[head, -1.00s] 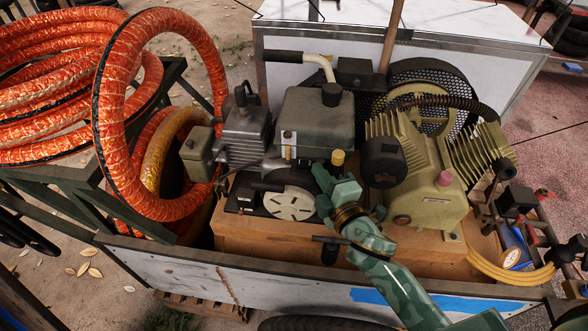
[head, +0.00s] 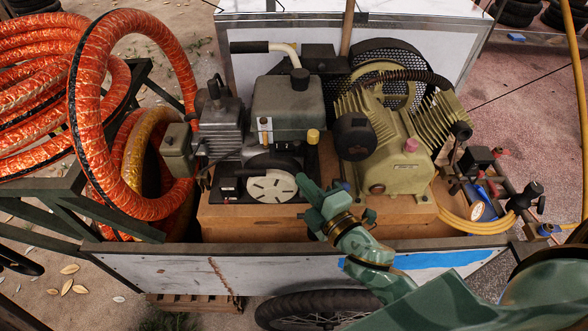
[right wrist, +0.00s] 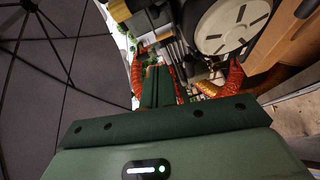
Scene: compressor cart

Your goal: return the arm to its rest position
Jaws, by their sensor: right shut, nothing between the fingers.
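My right arm comes in from the lower right of the head view, in mottled green. Its gripper (head: 304,184) is shut and empty, in front of the compressor cart's engine, just right of the round pale slotted cover (head: 271,187) as seen. In the right wrist view the two dark green fingers (right wrist: 158,86) lie together, with the pale round cover (right wrist: 228,22) close by at the upper right. I cannot tell whether the gripper touches anything. My left gripper is not in view.
The engine (head: 290,107) and olive compressor (head: 395,150) stand on a wooden base (head: 240,222) behind the cart's white side panel (head: 170,270). Thick orange hose (head: 85,120) is coiled at the left. A black valve handle (head: 527,195) and yellow hose sit at the right.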

